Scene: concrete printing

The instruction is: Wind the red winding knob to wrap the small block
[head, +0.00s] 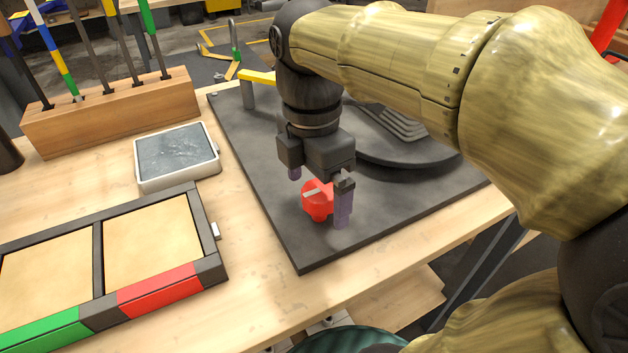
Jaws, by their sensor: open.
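The red winding knob (316,206) stands near the front left part of a dark grey board (280,240). My gripper (320,200) is open above the board, with one purple-tipped finger behind the knob's left and the other in front at its right. The knob shows between the fingers; I cannot tell whether either finger touches it. A round dark grey platform (378,155) lies on the board, with a grey stepped block (393,122) on it, partly hidden by my arm. I cannot tell whether this is the small block.
A yellow bar (257,77) stands on a post at the board's back left. A pale-rimmed tray with a grey slab (177,155) sits left of the board. A divided frame with green and red edges (100,255) lies front left. A wooden rack (112,110) holds several coloured rods.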

